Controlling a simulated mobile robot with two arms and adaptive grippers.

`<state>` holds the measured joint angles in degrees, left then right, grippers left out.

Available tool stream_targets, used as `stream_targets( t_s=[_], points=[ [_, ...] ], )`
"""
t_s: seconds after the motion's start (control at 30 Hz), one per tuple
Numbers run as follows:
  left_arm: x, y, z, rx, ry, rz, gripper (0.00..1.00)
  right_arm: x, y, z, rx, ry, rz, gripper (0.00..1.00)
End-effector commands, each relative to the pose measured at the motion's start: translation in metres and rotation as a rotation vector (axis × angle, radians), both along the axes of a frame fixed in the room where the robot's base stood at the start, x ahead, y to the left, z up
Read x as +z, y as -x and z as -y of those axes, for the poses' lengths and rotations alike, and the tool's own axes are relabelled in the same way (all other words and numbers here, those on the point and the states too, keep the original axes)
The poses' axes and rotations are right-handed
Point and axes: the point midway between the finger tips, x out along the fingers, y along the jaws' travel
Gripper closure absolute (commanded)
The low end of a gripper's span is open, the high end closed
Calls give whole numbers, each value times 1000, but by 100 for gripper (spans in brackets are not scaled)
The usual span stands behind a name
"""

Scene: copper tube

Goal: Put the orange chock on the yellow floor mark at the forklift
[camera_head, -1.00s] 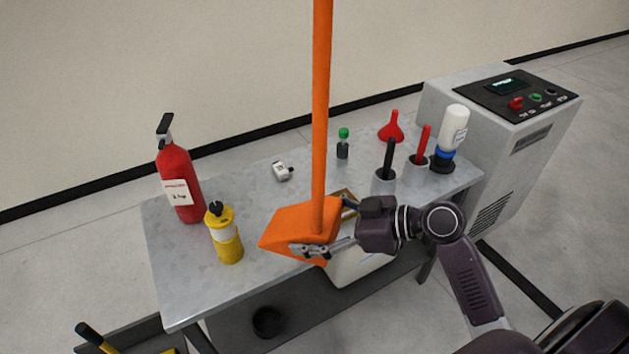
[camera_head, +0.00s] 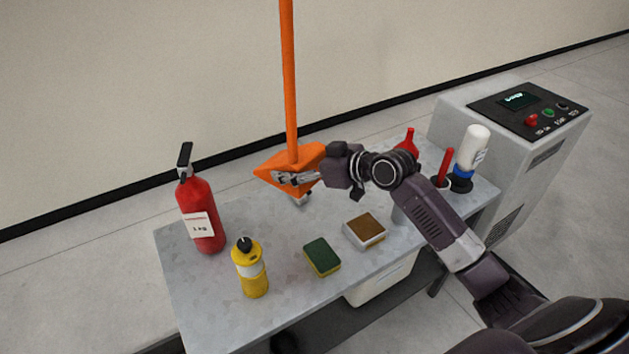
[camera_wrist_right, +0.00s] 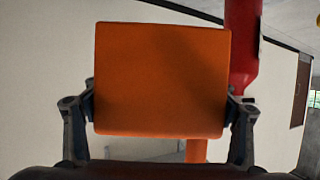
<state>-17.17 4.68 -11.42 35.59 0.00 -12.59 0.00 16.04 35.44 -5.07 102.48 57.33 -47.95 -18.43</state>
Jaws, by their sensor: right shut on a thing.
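The orange chock (camera_head: 302,163) is a wedge with a long orange upright handle. My right gripper (camera_head: 296,180) is shut on the chock and holds it in the air above the back of the grey table. In the right wrist view the chock's flat orange face (camera_wrist_right: 162,80) fills the middle between the two fingers. The forklift and the yellow floor mark are not in view. My left gripper is not in view.
A red extinguisher (camera_head: 200,215) and a yellow bottle (camera_head: 250,268) stand on the table (camera_head: 200,308) at left. A sponge (camera_head: 322,257) and a brown-topped block (camera_head: 365,231) lie in front. A grey machine (camera_head: 500,140) stands at right.

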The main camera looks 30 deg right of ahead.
Motion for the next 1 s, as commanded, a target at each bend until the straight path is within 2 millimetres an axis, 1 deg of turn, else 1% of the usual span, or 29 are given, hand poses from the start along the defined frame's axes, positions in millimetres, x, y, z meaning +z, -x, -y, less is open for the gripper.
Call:
stream_targets(
  t_s=[0.07, 0.4, 0.6, 0.7, 0.9, 1.0],
  points=[
    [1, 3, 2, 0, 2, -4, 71, -9, -1, -1, -2, -8, 11, 79],
    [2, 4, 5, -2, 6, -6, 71, -78, -2, 0, -4, -9, 11, 79],
    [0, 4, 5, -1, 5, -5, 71, -114, -2, 0, -4, -7, 13, 79],
    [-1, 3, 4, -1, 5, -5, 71, -125, -2, 0, -4, -6, 15, 79],
    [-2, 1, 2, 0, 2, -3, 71, -135, -3, 0, -3, -6, 16, 79],
    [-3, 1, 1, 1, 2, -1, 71, -145, -2, 0, -4, -7, 13, 79]
  ],
)
